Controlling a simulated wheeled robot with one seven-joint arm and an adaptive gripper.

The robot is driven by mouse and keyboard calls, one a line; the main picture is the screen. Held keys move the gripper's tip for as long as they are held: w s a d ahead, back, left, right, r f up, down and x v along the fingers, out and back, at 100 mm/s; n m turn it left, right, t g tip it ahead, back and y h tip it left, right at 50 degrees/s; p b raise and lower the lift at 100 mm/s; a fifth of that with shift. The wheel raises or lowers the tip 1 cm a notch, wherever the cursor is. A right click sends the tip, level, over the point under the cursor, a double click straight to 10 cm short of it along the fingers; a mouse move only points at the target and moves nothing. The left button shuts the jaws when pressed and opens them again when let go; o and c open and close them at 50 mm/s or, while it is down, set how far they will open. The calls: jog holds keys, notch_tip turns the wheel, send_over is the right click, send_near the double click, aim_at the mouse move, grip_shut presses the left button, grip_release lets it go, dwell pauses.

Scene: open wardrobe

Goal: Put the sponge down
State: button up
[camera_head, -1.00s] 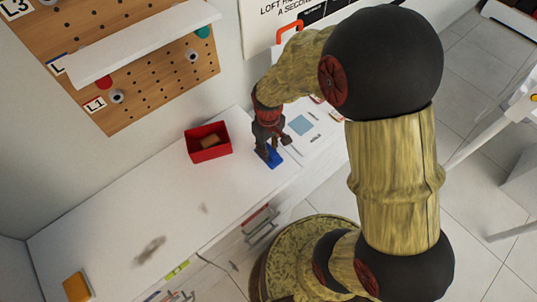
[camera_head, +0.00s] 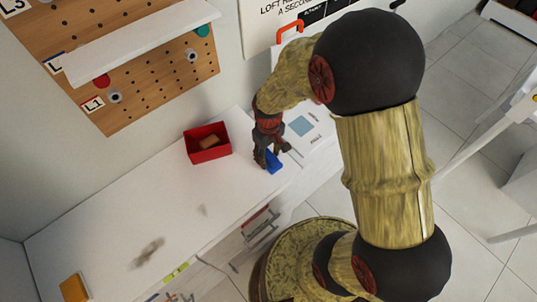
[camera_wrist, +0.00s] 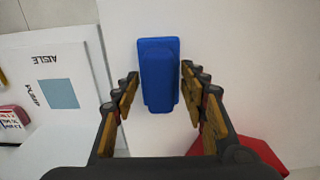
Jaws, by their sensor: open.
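A blue block (camera_wrist: 159,72), which I take to be the sponge, is on the white counter between my fingers in the wrist view. It also shows at the right of my fingers in the head view (camera_head: 275,161). My gripper (camera_wrist: 158,88) is open, with one finger on each side of the block and narrow gaps showing. In the head view my gripper (camera_head: 267,158) is low over the counter and hides part of the block. I cannot tell whether the block's underside fully touches the counter.
A red open box (camera_head: 209,154) with a brown block (camera_head: 209,142) inside stands left of my gripper. A white panel (camera_head: 318,118) with a blue-grey square lies to the right. A yellow-orange block (camera_head: 74,288) lies far left. The counter (camera_head: 110,220) between is mostly clear.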

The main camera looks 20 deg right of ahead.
jog(key=shift+r, duration=0.1)
notch_tip(320, 180, up, 12)
jog(key=p, duration=0.3)
notch_tip(320, 180, up, 13)
jog(key=m+t, duration=0.1)
jog(key=t, duration=0.2)
send_over(269, 154)
jog(key=s, duration=0.4)
jog(key=s+r+m+t, duration=0.2)
jog(key=s+r, duration=0.7)
jog(key=s, duration=0.1)
jog(key=shift+m+t, duration=0.3)
jog(key=shift+o, duration=0.2)
jog(key=shift+a, duration=0.1)
